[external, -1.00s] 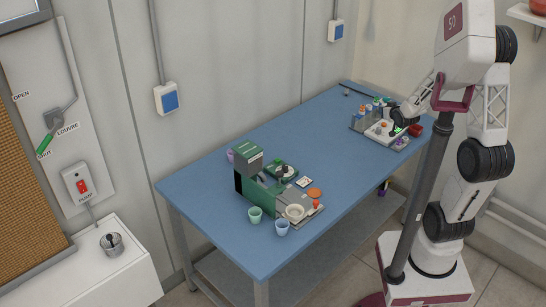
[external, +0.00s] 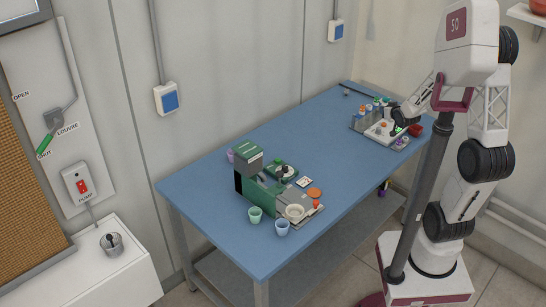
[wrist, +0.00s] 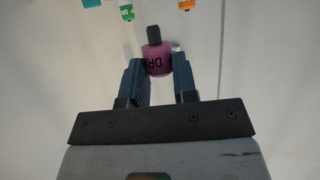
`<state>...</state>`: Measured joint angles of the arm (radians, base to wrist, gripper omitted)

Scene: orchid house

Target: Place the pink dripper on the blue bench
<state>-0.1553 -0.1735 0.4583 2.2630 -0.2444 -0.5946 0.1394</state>
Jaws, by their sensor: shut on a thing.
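The pink dripper (wrist: 157,60) is a small magenta bottle with a dark cap and dark lettering, part of which reads "DR". In the wrist view it is between the two fingers of my gripper (wrist: 158,72), which is shut on it. In the external view my gripper (external: 397,126) is low over the white tray (external: 378,138) at the far right end of the blue bench (external: 215,195). The dripper cannot be told apart clearly there. I cannot tell whether it still touches the tray.
Several capped bottles (external: 368,112) stand in a grey rack by the tray. A dark red object (external: 416,130) is right of my gripper. The bench's middle is clear.

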